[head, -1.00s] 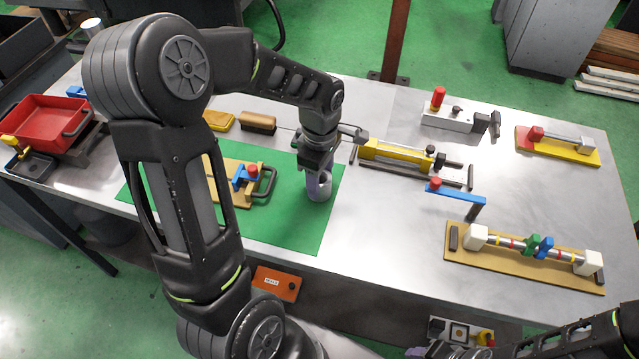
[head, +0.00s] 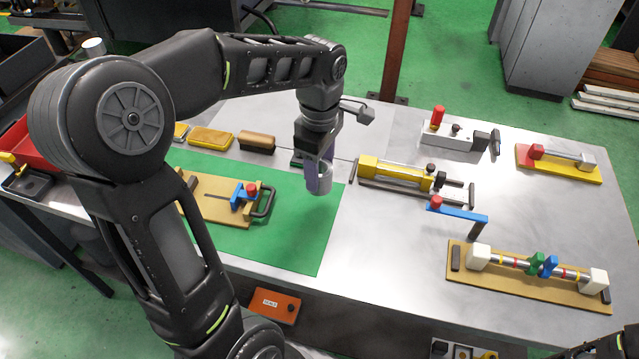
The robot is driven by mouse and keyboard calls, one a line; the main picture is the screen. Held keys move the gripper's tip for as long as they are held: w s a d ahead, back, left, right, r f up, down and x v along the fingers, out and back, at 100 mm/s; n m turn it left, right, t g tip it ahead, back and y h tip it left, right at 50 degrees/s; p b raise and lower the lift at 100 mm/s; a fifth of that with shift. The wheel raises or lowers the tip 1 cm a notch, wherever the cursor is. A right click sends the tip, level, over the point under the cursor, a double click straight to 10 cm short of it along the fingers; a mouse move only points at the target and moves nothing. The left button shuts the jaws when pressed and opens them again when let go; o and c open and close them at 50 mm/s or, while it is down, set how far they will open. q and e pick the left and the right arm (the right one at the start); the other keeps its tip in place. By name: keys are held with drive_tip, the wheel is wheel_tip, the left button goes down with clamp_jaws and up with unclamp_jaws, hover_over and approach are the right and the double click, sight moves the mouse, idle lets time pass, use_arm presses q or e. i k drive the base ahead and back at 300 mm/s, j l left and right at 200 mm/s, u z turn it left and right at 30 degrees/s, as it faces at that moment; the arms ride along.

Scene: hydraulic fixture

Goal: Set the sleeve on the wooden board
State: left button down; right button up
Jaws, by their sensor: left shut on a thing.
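My left gripper (head: 319,172) is shut on a grey cylindrical sleeve (head: 324,184). It holds the sleeve roughly upright from above, over the right part of the green mat, and the fingers hide part of it. The sleeve appears to be off the mat. A tan wooden board (head: 207,208) with a blue and red clamp and a dark handle lies on the mat to the left of the sleeve, apart from it. My left forearm covers the board's left end. Of my right arm only a dark piece shows at the bottom right corner; its gripper is out of view.
The green mat (head: 290,245) is bare around the sleeve. A yellow cylinder fixture (head: 395,172) stands close to its right. A brush (head: 257,143) and yellow block (head: 211,138) lie behind. A tan rod stand (head: 500,285) and blue lever (head: 458,212) are farther right.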

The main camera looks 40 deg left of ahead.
sight(206, 194)
drive_tip(key=k+j, duration=0.15)
drive_tip(key=j, duration=0.25)
drive_tip(key=k+j, duration=0.15)
drive_tip(key=j, duration=0.25)
drive_tip(key=k+j, duration=0.1)
drive_tip(key=j, duration=0.35)
